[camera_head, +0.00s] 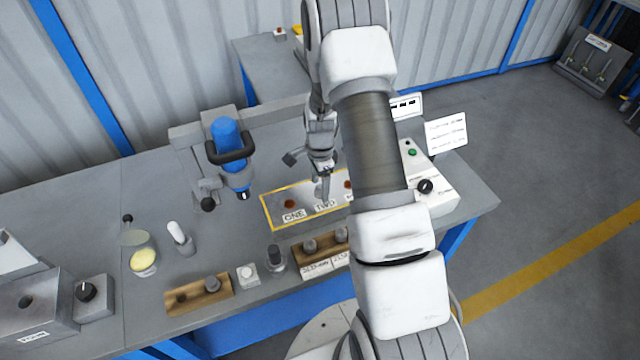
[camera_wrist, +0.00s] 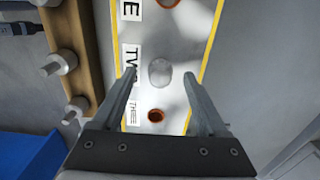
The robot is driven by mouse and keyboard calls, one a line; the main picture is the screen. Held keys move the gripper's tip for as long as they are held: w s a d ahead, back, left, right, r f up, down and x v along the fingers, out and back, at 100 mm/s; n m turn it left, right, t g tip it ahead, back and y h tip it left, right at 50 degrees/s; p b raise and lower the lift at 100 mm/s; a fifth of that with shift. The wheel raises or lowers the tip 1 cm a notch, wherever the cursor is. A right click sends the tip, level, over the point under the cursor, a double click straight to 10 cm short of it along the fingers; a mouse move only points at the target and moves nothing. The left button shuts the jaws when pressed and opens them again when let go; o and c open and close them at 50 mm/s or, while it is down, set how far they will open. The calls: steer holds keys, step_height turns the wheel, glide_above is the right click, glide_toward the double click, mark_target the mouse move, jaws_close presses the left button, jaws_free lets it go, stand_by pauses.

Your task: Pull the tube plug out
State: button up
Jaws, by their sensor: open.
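A white panel with a yellow border (camera_wrist: 201,45) carries labels reading ONE, TWO and, in part, THREE. The grey round-topped tube plug (camera_wrist: 160,73) sits in the panel beside the TWO label. Rust-rimmed holes show at the other two labels, such as the one by THREE (camera_wrist: 155,115). My gripper (camera_wrist: 160,77) is open, with one finger on each side of the plug in the picture; I cannot tell whether they touch it. In the head view my gripper (camera_head: 322,190) points down over the middle of the panel (camera_head: 271,211), and the plug is hard to tell from the fingers.
A wooden block (camera_wrist: 88,40) with grey pegs stands along the panel's near side. A blue tool (camera_head: 228,145) in a stand is to the left. A control box with a green button (camera_head: 412,152) is to the right.

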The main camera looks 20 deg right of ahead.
mark_target(320, 187)
steer(key=shift+f, duration=0.1)
jaws_close()
stand_by(0.4)
steer(key=shift+r, duration=0.25)
steer(key=shift+r+p, duration=1.6)
steer(key=shift+r, duration=1.2)
